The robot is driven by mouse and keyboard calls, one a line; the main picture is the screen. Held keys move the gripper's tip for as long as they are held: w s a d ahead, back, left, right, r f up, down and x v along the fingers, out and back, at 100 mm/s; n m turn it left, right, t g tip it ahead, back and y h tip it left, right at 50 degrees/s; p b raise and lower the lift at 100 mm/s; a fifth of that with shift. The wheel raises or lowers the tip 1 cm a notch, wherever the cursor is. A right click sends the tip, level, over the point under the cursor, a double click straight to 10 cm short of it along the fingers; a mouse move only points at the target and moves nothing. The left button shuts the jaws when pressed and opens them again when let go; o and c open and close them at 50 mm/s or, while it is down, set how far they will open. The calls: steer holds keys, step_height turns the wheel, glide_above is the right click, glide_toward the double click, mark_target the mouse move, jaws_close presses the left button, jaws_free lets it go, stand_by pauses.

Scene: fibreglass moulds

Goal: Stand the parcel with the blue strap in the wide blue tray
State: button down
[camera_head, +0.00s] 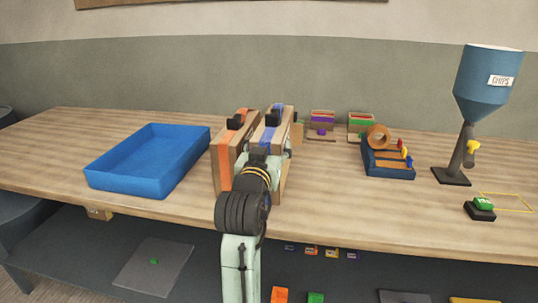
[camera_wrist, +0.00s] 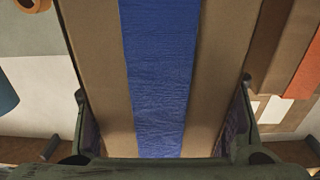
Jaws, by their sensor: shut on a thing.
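The parcel with the blue strap (camera_head: 268,134) is a brown upright box in the middle of the table in the head view. Its blue strap (camera_wrist: 160,60) and brown face fill the middle of the wrist view. My gripper (camera_wrist: 163,112) is shut on this parcel, one finger at each side. My arm hides its lower front in the head view, so I cannot tell whether its base touches the table. The wide blue tray (camera_head: 128,183) lies to the left, open and empty.
A parcel with an orange strap (camera_head: 225,165) stands upright close to the left, between the held parcel and the tray. Small bins (camera_head: 322,117), a tape dispenser (camera_head: 388,164) and a blue hopper (camera_head: 487,85) stand to the right. The table left of the tray is clear.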

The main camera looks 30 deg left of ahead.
steer(key=shift+f, duration=1.5)
steer(key=shift+c, duration=1.9)
jaws_free()
steer(key=shift+f, duration=0.1)
steer(key=b+v, duration=1.1)
steer(key=v, duration=0.1)
